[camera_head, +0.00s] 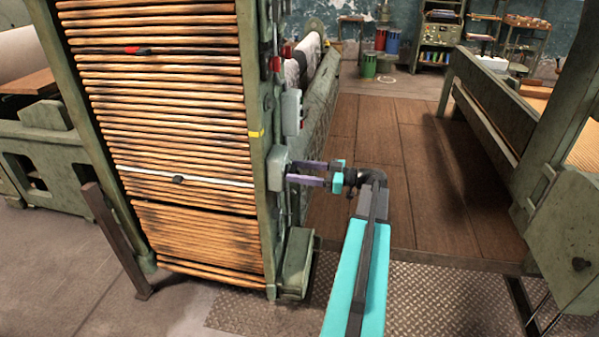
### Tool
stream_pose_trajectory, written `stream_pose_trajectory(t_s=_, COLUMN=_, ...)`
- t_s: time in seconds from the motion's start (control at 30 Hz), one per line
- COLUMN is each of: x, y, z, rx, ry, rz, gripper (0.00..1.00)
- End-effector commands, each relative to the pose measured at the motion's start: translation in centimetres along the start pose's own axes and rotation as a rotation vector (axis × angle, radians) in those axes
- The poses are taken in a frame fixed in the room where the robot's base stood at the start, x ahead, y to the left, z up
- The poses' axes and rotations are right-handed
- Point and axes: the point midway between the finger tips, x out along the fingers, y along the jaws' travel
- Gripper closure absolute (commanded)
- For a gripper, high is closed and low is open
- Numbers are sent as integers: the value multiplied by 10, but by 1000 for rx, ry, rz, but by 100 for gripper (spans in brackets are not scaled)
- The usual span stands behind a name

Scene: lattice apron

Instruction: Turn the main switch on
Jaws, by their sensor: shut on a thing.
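A small grey switch box (278,169) is mounted on the right edge of the tall green frame, at about mid height. My gripper (291,174) reaches in from the right, with its two purple-grey fingers level and their tips at the box's right side. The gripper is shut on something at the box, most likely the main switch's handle. The handle itself is hidden by the fingertips, so its position cannot be told. My teal arm comes up from the bottom of the view.
A second grey box (292,112) with a red part sits higher on the same post. The slatted wooden panel (170,120) fills the left. A green machine frame (545,150) stands right. The plank floor (400,150) between is clear, with diamond-plate flooring (450,295) in front.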

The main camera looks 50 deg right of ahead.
Motion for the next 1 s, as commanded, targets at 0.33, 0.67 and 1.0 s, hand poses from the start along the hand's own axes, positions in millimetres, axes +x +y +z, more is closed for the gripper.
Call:
stream_pose_trajectory(t_s=0.33, x=0, y=0, z=0, rx=116, ry=0, rz=-1, gripper=68)
stream_pose_trajectory(t_s=0.67, x=0, y=2, z=0, rx=360, ry=0, rz=-1, gripper=68)
stream_pose_trajectory(t_s=1.0, x=1, y=3, z=0, rx=662, ry=0, rz=-1, gripper=68)
